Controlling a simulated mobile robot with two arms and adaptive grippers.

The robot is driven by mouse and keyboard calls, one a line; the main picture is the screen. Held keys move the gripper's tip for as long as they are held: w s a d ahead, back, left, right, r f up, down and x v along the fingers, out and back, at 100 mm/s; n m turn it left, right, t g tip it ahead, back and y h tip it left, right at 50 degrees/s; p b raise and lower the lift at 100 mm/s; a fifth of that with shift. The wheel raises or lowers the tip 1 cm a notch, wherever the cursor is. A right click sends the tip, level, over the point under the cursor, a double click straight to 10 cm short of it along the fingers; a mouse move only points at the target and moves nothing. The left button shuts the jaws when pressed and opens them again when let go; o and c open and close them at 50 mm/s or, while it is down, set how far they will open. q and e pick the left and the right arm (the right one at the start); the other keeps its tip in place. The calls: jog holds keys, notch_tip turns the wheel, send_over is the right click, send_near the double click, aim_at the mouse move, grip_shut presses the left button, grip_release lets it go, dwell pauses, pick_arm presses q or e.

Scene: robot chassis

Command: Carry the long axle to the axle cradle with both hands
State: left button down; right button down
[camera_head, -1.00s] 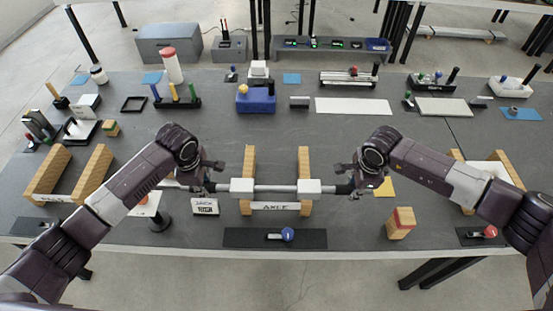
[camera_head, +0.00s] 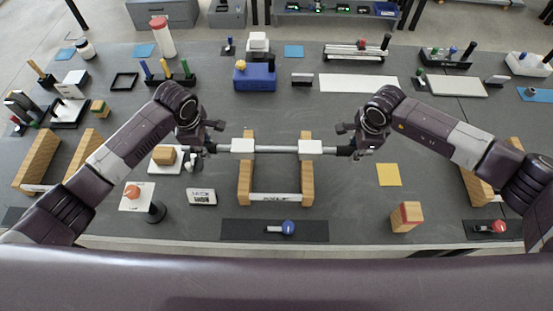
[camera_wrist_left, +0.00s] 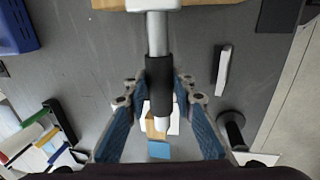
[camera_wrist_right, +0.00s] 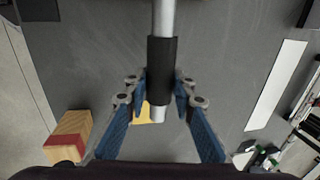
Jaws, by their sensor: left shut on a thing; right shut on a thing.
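The long axle (camera_head: 275,148) is a silver bar with white blocks and black end grips. It lies level across the picture, over the back part of the axle cradle. The cradle has two wooden rails (camera_head: 246,185) and a front plate marked AXLE (camera_head: 276,198). The white blocks overlap the rails; I cannot tell whether they touch. My left gripper (camera_head: 208,147) is shut on the axle's left black grip (camera_wrist_left: 159,82). My right gripper (camera_head: 358,148) is shut on the right black grip (camera_wrist_right: 161,70).
A black panel with a blue knob (camera_head: 287,227) lies in front of the cradle. A JACK plate (camera_head: 201,197) and an orange-topped stand (camera_head: 134,191) are at left. A yellow square (camera_head: 389,175) and a wooden block with red (camera_head: 406,217) are at right.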

pick_arm(q)
jog(key=shift+w, duration=0.2)
pick_arm(e)
jog(key=shift+w, duration=0.15)
